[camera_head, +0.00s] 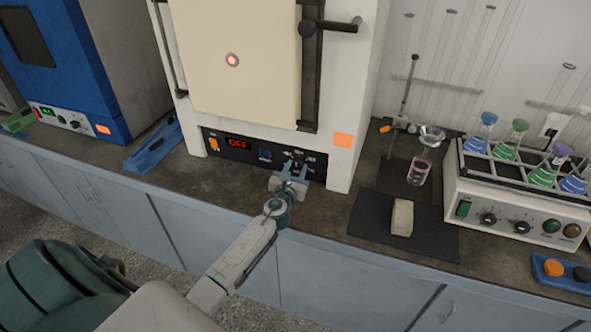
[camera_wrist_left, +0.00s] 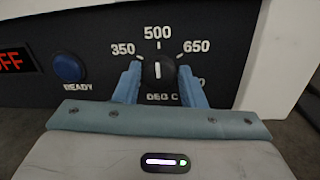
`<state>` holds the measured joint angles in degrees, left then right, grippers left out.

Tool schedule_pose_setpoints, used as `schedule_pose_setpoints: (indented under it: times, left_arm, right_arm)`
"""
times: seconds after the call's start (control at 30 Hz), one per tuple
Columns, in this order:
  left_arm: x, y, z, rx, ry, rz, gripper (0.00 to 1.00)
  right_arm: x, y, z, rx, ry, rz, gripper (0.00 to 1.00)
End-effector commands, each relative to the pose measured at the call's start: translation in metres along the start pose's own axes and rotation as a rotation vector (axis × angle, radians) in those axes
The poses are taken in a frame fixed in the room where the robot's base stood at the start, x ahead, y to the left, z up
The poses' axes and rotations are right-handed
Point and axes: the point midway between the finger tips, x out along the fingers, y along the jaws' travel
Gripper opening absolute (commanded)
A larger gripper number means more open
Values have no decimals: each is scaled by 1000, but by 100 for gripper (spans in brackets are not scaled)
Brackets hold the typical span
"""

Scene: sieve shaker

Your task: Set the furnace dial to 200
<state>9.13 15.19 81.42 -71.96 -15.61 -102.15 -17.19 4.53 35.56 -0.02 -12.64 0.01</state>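The furnace dial (camera_wrist_left: 159,72) is a dark round knob with a white mark, on the black control panel (camera_wrist_left: 95,35). The numbers 350, 500 and 650 show around it. The white mark stands upright in line with 500; a number at lower right is partly hidden, and 200 is not visible. My left gripper (camera_head: 291,172) is at the furnace panel, with one blue-grey finger on each side of the dial (camera_wrist_left: 160,82). The fingers look open, with a narrow gap to the knob. The red display (camera_head: 238,143) reads OFF. My right gripper is not in view.
A blue READY button (camera_wrist_left: 69,67) sits left of the dial. An orange switch (camera_head: 213,144) is at the panel's left end. The furnace door (camera_head: 235,60) is above. A dark mat with a beige block (camera_head: 402,218) and a flask rack (camera_head: 520,180) stand to the right.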

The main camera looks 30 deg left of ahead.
Motion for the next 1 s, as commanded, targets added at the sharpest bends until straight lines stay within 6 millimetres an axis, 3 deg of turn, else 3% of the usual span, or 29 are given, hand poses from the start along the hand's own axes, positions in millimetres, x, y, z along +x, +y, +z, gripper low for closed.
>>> schedule_pose_setpoints:
  times: [0.03,0.1,0.13,0.57,1.0]
  left_arm:
    - [0,0,0,0,0,0,26]
    - [0,0,0,0,0,0,13]
    - [0,0,0,0,0,0,11]
    - [0,0,0,-93,7,0,11]
    - [0,2,1,-469,35,-5,11]
  right_arm:
    - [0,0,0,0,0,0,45]
    - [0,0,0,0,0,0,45]
    - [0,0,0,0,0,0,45]
    - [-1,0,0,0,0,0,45]
    - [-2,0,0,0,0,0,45]
